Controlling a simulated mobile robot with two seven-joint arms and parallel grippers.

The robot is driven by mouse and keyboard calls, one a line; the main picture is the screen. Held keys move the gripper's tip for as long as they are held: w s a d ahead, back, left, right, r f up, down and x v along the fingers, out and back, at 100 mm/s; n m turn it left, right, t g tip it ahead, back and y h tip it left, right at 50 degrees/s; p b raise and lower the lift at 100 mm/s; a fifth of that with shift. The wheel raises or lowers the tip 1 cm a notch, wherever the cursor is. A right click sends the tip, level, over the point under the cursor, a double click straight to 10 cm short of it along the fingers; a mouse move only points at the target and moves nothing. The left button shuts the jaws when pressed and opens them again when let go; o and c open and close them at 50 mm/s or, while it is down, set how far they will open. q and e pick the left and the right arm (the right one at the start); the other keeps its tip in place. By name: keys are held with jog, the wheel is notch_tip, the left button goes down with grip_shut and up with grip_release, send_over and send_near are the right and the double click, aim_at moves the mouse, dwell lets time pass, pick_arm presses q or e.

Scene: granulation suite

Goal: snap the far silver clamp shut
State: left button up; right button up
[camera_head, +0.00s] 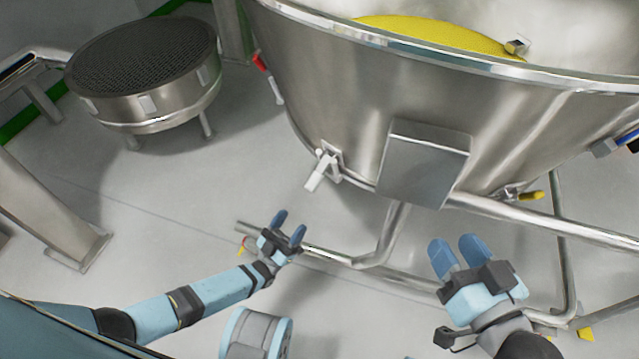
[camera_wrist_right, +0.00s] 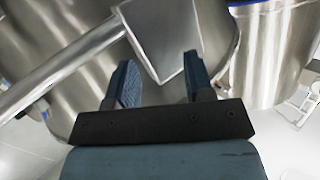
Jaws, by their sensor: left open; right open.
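A silver clamp (camera_head: 322,168) with a pale silver handle sits on the lower edge of the big steel bowl (camera_head: 340,105). Its handle sticks out and down from the bowl wall, so it looks open. A small metal fitting (camera_head: 517,45) sits on the bowl's upper rim; I cannot tell if it is a clamp. My left gripper (camera_head: 288,226) is open and empty, below and left of the silver clamp, apart from it. My right gripper (camera_head: 455,250) is open and empty below the steel box on the bowl; its fingers also show in the right wrist view (camera_wrist_right: 160,82).
A red-handled clamp (camera_head: 262,63) is at the bowl's left, a yellow-handled one (camera_head: 528,195) at lower right, a blue-handled one (camera_head: 629,137) at far right. A steel box (camera_head: 425,165) juts from the bowl. Pipes (camera_head: 330,256) run below. A round sieve (camera_head: 145,65) stands back left.

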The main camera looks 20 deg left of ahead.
pick_arm(q)
jog(key=b, duration=0.1)
send_near(319, 173)
jog(key=x, duration=0.7)
jog(key=shift+w, duration=0.55)
